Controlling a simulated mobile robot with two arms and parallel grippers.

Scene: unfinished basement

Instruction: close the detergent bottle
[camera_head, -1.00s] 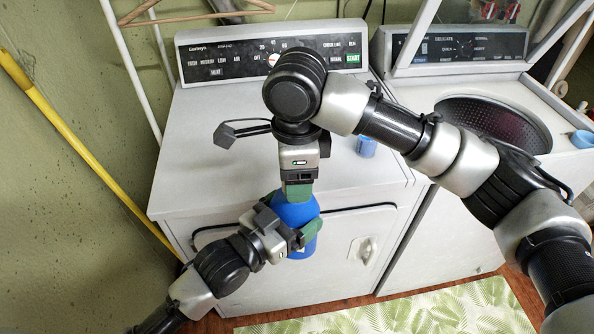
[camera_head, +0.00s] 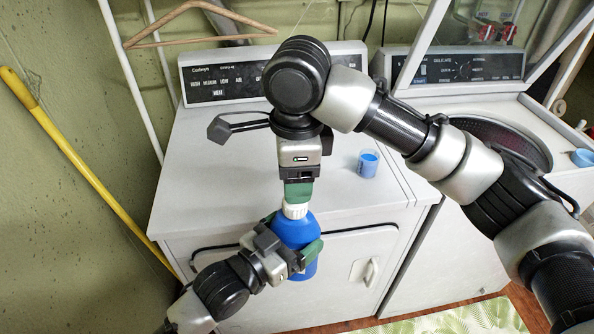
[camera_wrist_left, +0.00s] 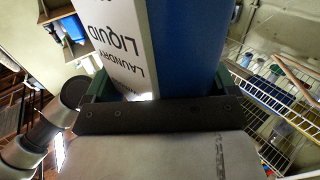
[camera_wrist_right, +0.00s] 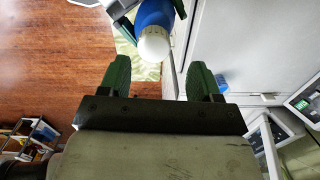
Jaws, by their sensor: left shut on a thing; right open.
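The blue detergent bottle (camera_head: 297,233) is held about upright in front of the dryer, with a white cap (camera_head: 295,211) on its top. My left gripper (camera_head: 292,252) is shut on the bottle's body; the left wrist view shows the blue side and a white label (camera_wrist_left: 122,45) close up between the fingers. My right gripper (camera_head: 298,190) points down just above the cap. In the right wrist view its green fingers (camera_wrist_right: 159,75) are apart and empty, with the cap (camera_wrist_right: 154,45) beyond the tips, between their lines. Whether the cap is fully tightened cannot be told.
A white dryer (camera_head: 210,185) stands behind the bottle, a small blue cup (camera_head: 367,164) on its top. A washer (camera_head: 500,135) with raised lid stands at right. A yellow pole (camera_head: 90,170) leans on the left wall, and a wooden hanger (camera_head: 200,10) hangs above.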

